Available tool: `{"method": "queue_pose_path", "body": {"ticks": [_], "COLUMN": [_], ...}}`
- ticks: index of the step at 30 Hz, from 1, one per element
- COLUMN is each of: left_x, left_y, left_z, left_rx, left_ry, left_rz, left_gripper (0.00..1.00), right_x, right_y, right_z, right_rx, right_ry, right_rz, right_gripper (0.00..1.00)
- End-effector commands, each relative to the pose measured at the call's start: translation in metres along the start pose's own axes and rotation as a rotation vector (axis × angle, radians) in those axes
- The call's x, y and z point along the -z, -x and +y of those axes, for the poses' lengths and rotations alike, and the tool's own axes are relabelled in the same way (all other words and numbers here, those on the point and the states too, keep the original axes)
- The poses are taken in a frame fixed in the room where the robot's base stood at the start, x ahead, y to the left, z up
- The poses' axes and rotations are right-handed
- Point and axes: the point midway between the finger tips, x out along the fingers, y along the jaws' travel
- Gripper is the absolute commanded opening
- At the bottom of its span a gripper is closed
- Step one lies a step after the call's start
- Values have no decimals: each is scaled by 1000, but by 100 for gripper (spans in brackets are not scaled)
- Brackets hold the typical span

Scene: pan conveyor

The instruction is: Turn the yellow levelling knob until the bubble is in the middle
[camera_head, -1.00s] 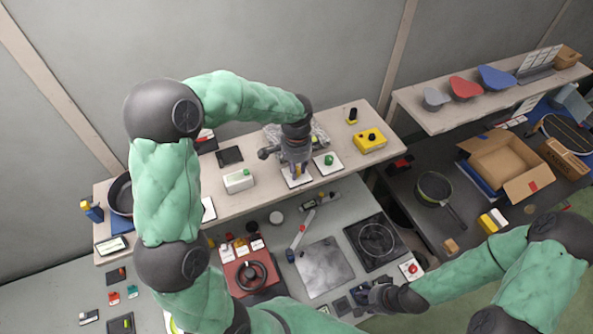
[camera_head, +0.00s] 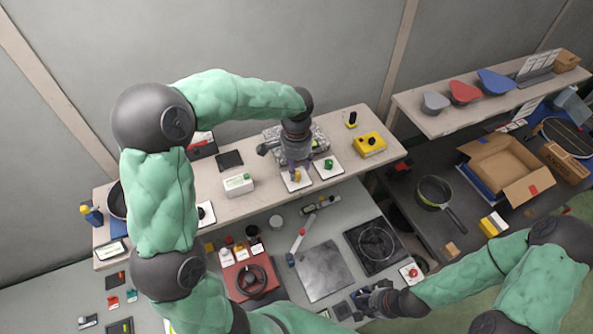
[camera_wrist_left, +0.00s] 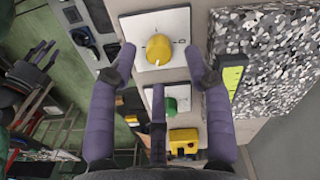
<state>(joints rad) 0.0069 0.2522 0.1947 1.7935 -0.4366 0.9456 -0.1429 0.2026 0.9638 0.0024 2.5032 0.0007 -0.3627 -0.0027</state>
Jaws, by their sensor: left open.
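The yellow knob (camera_wrist_left: 158,50) sits on a white plate with dark marks in the left wrist view. In the head view the yellow knob (camera_head: 297,177) is on the raised bench. My left gripper (camera_head: 296,164) is above it with purple fingers spread. In the left wrist view my left gripper (camera_wrist_left: 161,64) has its fingers apart around the knob's sides, with no clear contact.
A green knob (camera_head: 328,163) on a white plate stands just right of the yellow one. A yellow box (camera_head: 370,143) is further right. A white box (camera_head: 238,184) is to the left. The speckled slab is close behind my left gripper.

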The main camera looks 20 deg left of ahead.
Motion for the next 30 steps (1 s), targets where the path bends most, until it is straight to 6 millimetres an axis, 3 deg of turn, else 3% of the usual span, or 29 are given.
{"method": "queue_pose_path", "body": {"ticks": [6, 12, 18, 30], "left_x": [1, 1, 0, 0], "left_y": [45, 74, 86, 86], "left_z": [0, 0, 0, 0], "left_rx": [2, 0, -1, -1], "left_ry": [-1, 0, 0, -1], "left_rz": [3, 0, -1, -2], "left_gripper": [50, 50, 50, 50], "right_x": [0, 0, 0, 0], "right_y": [0, 0, 0, 0], "right_z": [0, 0, 0, 0], "right_rx": [0, 0, 0, 0], "right_ry": [0, 0, 0, 0], "right_rz": [0, 0, 0, 0], "right_gripper": [40, 40, 40, 40]}}
